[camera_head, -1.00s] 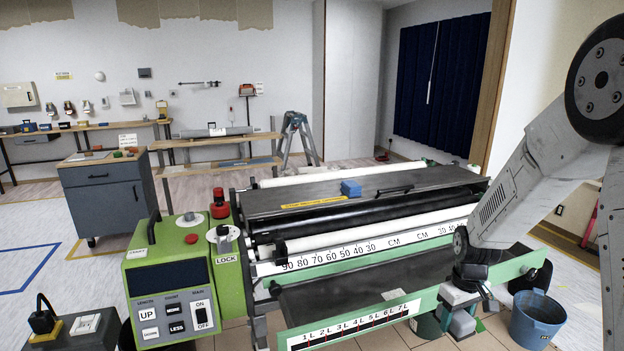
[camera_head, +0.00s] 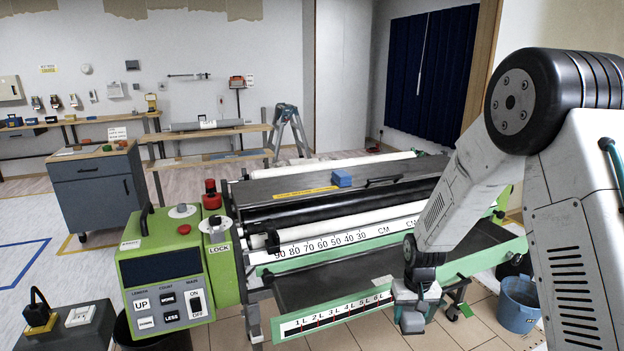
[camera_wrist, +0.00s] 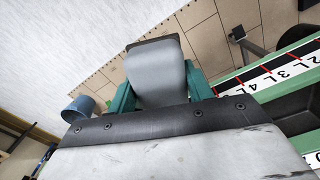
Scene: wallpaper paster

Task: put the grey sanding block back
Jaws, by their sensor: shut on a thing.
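The grey sanding block (camera_wrist: 158,72) is held between the two green fingers of my gripper (camera_wrist: 160,92) in the wrist view. In the head view my gripper (camera_head: 415,300) hangs at the front right of the pasting machine, and the grey block (camera_head: 412,322) shows just below it. The gripper is shut on the block, clear of the floor. In the head view it hides the right part of the machine's front ruler strip (camera_head: 335,314).
The green-sided pasting machine (camera_head: 165,262) fills the middle, with a blue block (camera_head: 342,178) on its top. A blue bucket (camera_head: 519,305) stands on the floor at right. A blue-grey cabinet (camera_head: 98,195) with small coloured blocks and a sign on top stands back left.

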